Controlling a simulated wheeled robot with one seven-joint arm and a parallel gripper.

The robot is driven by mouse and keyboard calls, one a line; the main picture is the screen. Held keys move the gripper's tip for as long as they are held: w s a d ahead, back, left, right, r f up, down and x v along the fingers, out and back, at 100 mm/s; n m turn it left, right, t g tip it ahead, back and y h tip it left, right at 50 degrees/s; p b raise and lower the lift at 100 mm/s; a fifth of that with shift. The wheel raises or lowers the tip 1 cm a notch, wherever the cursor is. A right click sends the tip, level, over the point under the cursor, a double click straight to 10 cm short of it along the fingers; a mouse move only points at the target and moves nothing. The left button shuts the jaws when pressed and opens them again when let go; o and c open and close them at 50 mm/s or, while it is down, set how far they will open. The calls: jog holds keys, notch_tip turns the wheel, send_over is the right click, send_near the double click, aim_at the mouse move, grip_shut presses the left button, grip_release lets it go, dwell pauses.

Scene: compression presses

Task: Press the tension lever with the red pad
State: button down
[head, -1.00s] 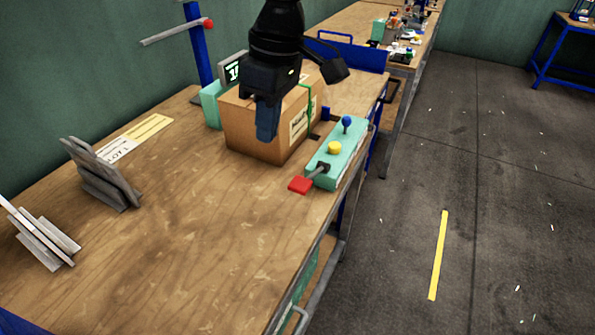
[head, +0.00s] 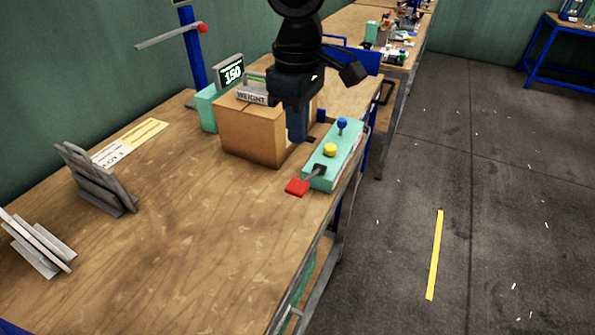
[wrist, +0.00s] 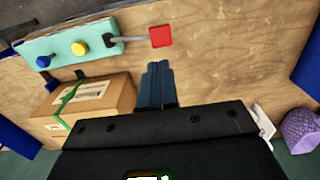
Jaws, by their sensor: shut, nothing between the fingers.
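The tension lever's red pad (head: 297,187) sticks out from the near end of a teal control box (head: 330,158) near the table's right edge. The box also carries a yellow knob (head: 330,150) and a blue knob (head: 342,124). In the wrist view the red pad (wrist: 161,36) lies just beyond the fingertips, on a grey rod from the teal box (wrist: 62,46). My gripper (head: 298,138) is shut and empty, fingers pointing down. It is above and behind the pad, apart from it, and hides part of the carton.
A cardboard carton (head: 247,133) stands left of the control box, with a display reading 150 (head: 232,74) behind it. Grey metal plates (head: 97,183) stand at the left. The table's front middle is clear.

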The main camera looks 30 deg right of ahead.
aim_at(297, 185)
notch_tip(297, 185, down, 11)
jog(key=shift+r+p, duration=0.1)
jog(key=shift+p, duration=0.4)
jog(key=shift+a, duration=0.1)
